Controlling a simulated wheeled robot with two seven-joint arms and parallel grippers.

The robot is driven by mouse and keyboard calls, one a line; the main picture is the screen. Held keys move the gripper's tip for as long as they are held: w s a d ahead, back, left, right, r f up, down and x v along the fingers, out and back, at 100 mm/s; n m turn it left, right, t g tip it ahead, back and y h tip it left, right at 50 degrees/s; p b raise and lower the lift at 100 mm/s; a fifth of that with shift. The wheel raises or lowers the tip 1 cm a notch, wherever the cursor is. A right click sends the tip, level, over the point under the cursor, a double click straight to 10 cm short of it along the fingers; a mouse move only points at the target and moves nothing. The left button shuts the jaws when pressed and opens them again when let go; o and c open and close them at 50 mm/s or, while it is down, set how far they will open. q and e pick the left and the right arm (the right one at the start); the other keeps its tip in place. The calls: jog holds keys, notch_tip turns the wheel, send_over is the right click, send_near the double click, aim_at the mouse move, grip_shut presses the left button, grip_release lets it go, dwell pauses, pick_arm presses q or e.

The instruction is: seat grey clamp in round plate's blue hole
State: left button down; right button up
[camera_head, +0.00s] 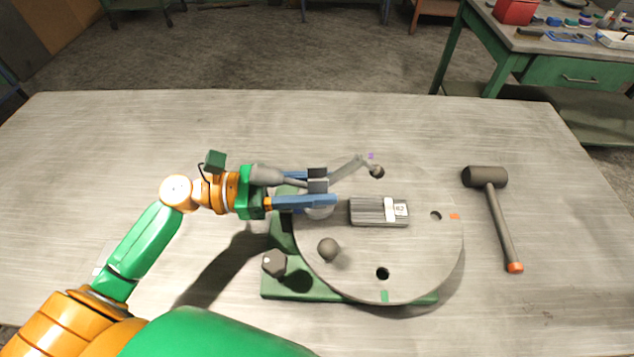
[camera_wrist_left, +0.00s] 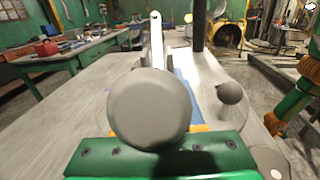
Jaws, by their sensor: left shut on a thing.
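My left gripper (camera_head: 328,190) is shut on the grey clamp (camera_head: 345,170), over the left part of the round plate (camera_head: 430,250). The clamp's arm reaches up and right toward the plate's purple mark. Its rounded grey end lies back over the gripper, and it fills the middle of the left wrist view (camera_wrist_left: 150,108). A pale round part shows under the fingers; I cannot tell whether the clamp touches the plate. No blue mark shows; that side of the plate is partly hidden by my blue fingers. My right gripper is out of view.
A ribbed grey block (camera_head: 370,212) with a label sits mid-plate. A dark ball knob (camera_head: 328,250) stands near the gripper, and a dark knob (camera_head: 274,263) on the green base (camera_head: 285,288). A mallet (camera_head: 486,178) lies right. The table's left is clear.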

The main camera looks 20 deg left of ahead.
pick_arm(q)
jog(key=shift+f+b, duration=0.65)
jog(key=shift+f, duration=0.45)
jog(key=c, duration=0.8)
grip_release()
notch_tip(320, 180, up, 8)
jog(key=p, duration=0.9)
jog(key=shift+f, duration=0.2)
jog(key=o, duration=0.6)
jog(key=shift+s, duration=0.1)
jog(key=shift+c, duration=0.2)
